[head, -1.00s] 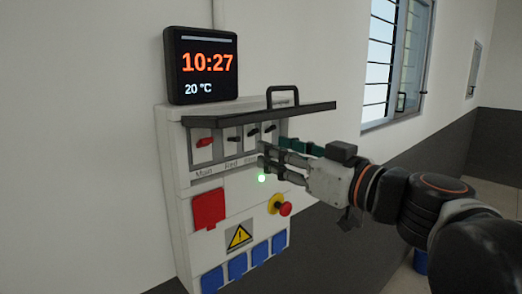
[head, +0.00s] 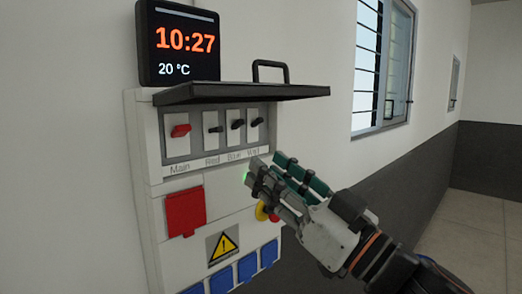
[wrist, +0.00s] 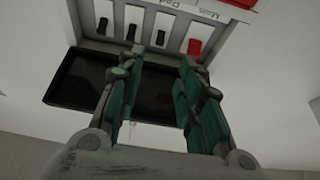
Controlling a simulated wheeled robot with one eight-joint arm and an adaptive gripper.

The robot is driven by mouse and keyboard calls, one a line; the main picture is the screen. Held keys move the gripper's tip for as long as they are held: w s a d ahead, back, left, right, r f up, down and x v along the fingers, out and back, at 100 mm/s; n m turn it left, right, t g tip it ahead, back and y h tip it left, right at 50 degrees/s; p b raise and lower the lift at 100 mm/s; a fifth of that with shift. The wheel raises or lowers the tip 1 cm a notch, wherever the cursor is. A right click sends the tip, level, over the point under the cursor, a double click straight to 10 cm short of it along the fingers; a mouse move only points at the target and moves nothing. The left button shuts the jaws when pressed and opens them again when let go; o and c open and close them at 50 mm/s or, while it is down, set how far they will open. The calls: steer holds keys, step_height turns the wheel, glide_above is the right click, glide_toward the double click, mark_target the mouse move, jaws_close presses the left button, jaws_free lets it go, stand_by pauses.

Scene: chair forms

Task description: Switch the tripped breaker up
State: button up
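The breaker panel (head: 215,182) is a white box on the wall with its dark lid (head: 240,92) raised. Behind the lid are a red Main lever (head: 181,131) and three black levers: Red (head: 214,129), Blue (head: 238,124) and a rightmost one (head: 255,122) with a hard-to-read label. I cannot tell for certain which lever is tripped. My gripper (head: 266,163) is open and empty, below and in front of the right black levers, apart from them. The wrist view shows the panel upside down, with the levers beyond my spread fingers (wrist: 155,66).
The raised lid juts out above the levers. Below them are a red cover (head: 185,212), a yellow warning sign (head: 222,244), blue sockets (head: 247,267) and a red emergency button (head: 273,217), partly hidden by my gripper. A clock (head: 180,42) sits on top.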

mark_target(221, 131)
steer(key=p+x, duration=0.2)
steer(key=x, duration=1.1)
steer(key=shift+w+a+r, duration=0.15)
steer(key=shift+w+a, duration=0.05)
steer(key=shift+a, duration=0.05)
jaws_close()
